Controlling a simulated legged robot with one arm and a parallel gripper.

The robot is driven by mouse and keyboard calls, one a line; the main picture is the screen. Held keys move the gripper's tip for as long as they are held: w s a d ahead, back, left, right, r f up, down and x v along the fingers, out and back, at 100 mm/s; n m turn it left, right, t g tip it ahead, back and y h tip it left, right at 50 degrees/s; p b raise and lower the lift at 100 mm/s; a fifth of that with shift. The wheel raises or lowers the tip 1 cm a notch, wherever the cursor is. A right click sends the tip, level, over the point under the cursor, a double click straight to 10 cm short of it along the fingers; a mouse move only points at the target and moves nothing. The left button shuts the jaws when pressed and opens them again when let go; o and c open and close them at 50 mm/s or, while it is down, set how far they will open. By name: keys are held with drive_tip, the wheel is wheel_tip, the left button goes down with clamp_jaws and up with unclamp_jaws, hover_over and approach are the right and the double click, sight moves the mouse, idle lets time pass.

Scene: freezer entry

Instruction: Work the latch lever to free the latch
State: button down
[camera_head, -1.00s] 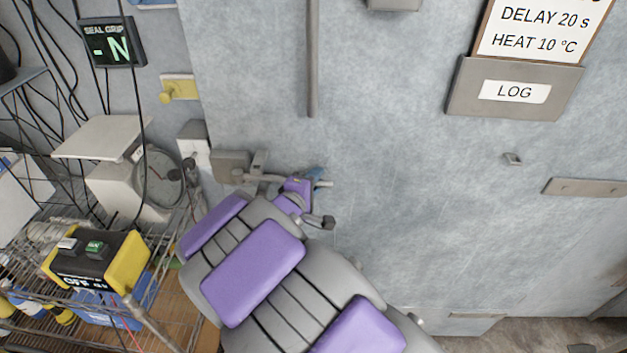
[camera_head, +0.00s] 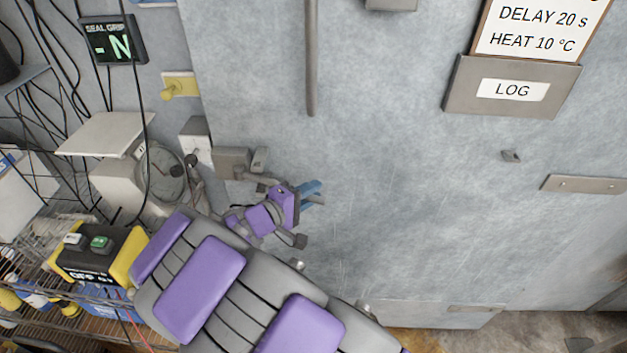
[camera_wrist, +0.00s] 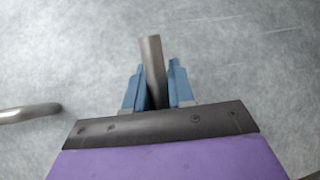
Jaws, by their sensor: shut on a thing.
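The grey latch block (camera_head: 232,162) is on the left edge of the pale door, with a small grey piece (camera_head: 259,160) beside it. The grey latch lever (camera_head: 252,177) runs from below the block to the right and slopes down. My gripper (camera_head: 312,190) is at its outer part, with blue fingers close to the door face; my purple wrist hides the lever's middle. In the wrist view, the fingers stand on both sides of a grey bar (camera_wrist: 153,62), which looks like the lever, and are shut on it.
A vertical grey bar (camera_head: 311,60) is on the door above. Left of the door are a round gauge (camera_head: 163,177), a wire shelf with a yellow-black box (camera_head: 98,252), and hanging cables. A LOG holder (camera_head: 513,88) is at upper right. The door's middle is clear.

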drive_tip(key=shift+s+a+f+m+g+h, duration=0.15)
drive_tip(key=shift+s+m+g+h, duration=0.1)
drive_tip(key=shift+s, duration=0.15)
drive_tip(key=shift+s+a+m+g+h, duration=0.15)
drive_tip(key=shift+s+g, duration=0.1)
drive_tip(key=shift+s, duration=0.15)
